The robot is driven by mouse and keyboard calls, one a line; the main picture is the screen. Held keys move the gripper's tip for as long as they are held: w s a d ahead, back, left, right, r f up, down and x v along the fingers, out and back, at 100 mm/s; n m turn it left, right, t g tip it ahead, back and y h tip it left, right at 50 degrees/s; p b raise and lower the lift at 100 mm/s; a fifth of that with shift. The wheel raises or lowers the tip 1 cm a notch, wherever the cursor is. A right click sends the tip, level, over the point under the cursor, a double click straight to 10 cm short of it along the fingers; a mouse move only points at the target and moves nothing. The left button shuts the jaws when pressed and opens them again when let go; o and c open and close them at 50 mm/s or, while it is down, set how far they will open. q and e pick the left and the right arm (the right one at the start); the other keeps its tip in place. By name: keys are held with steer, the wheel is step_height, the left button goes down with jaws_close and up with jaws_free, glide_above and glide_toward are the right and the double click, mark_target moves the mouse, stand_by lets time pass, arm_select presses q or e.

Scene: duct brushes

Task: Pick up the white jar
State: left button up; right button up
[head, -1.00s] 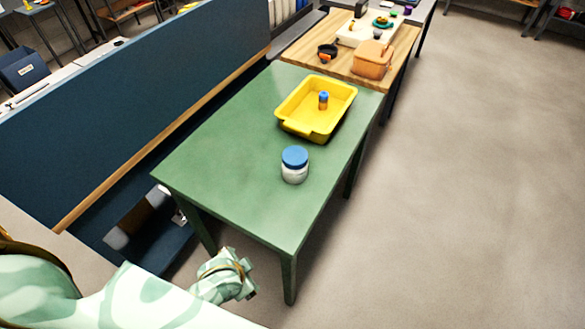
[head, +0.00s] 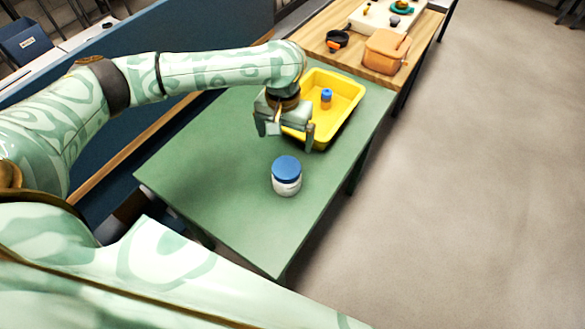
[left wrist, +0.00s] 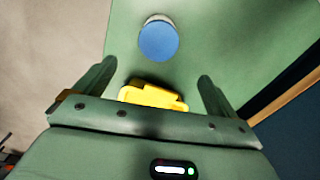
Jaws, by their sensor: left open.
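The white jar (head: 288,187) with a blue lid stands upright on the green table (head: 215,155), toward its near right side. In the left wrist view the jar's blue lid (left wrist: 158,42) lies beyond my fingertips, roughly midway between them. My left gripper (head: 286,136) is open and empty, with its fingers pointing down. It is above the table between the jar and the yellow tray, not touching the jar. It also shows in the left wrist view (left wrist: 156,70), with both fingers spread. My right gripper is not in view.
A yellow tray (head: 350,112) with a small blue-topped bottle (head: 326,97) stands behind the gripper; the gripper covers its near left corner. A wooden table (head: 345,61) behind holds an orange box (head: 386,51) and other items. Bare tabletop surrounds the jar.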

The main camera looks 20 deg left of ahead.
arm_select(q)
steer(key=b, duration=0.3)
glide_above(286, 165)
step_height(286, 165, down, 6)
steer(key=shift+s, duration=0.15)
step_height(286, 165, down, 4)
steer(key=shift+f+b, duration=0.2)
steer(key=shift+b, duration=0.75)
steer(key=shift+f, duration=0.4)
step_height(286, 165, down, 5)
steer(key=b, duration=0.3)
steer(key=shift+d, duration=0.15)
steer(key=shift+r, duration=0.15)
steer(key=shift+c, duration=0.7)
steer(key=c, duration=1)
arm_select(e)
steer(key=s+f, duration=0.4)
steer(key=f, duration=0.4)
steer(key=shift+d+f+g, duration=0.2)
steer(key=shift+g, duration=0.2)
arm_select(q)
steer(key=shift+r, duration=0.1)
steer(key=shift+c, duration=0.2)
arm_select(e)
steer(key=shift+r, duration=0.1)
